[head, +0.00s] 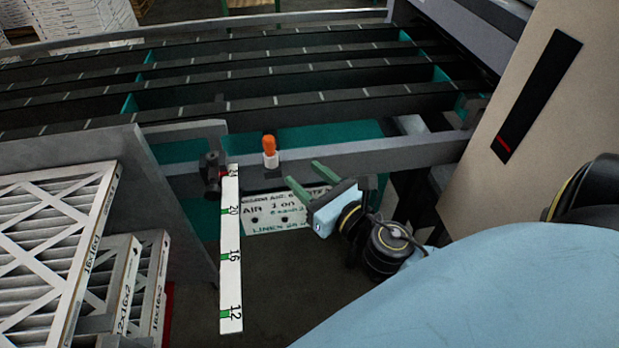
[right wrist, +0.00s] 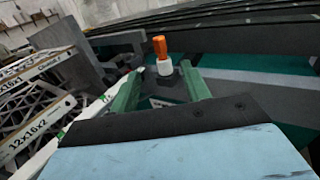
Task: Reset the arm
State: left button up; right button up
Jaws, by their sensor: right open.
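My right gripper (head: 304,182) is in front of the conveyor frame, with its two green fingers spread apart and nothing between them. Its fingers also show in the right wrist view (right wrist: 160,90), pointing toward an orange-topped white knob (right wrist: 162,54). In the head view this orange and white knob (head: 270,150) stands upright on the grey front rail, up and left of the gripper, apart from it. My left gripper does not show in the head view.
A white scale strip (head: 230,255) with numbers hangs left of the gripper. Boxed filters (head: 50,235) stand at the left. A white sign (head: 270,212) is behind the gripper. Dark conveyor slats (head: 300,70) lie beyond the rail (head: 370,152). A beige panel (head: 550,110) stands at right.

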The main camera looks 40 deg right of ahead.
dwell(0.3)
jog(key=s+d+f+m+g+h, duration=0.1)
jog(key=s+f+m+g, duration=0.2)
jog(key=f+m, duration=0.55)
jog(key=s+d+f+m+g, duration=0.2)
jog(key=s+f+m+g, duration=0.1)
jog(key=f, duration=1.1)
jog(key=s+d+f+m+g+h, duration=0.1)
jog(key=s+f+m+g, duration=0.2)
jog(key=f+m, duration=0.55)
jog(key=s+a+f+m+g, duration=0.2)
jog(key=s+f+m+g, duration=0.2)
jog(key=s+f+m, duration=0.3)
jog(key=s+a+f+m+g, duration=0.3)
jog(key=s+f+m, duration=0.4)
jog(key=s+f, duration=0.6)
jog(key=s+g, duration=0.1)
jog(key=s, duration=0.4)
jog(key=shift+s+y, duration=0.35)
jog(key=shift+y, duration=0.05)
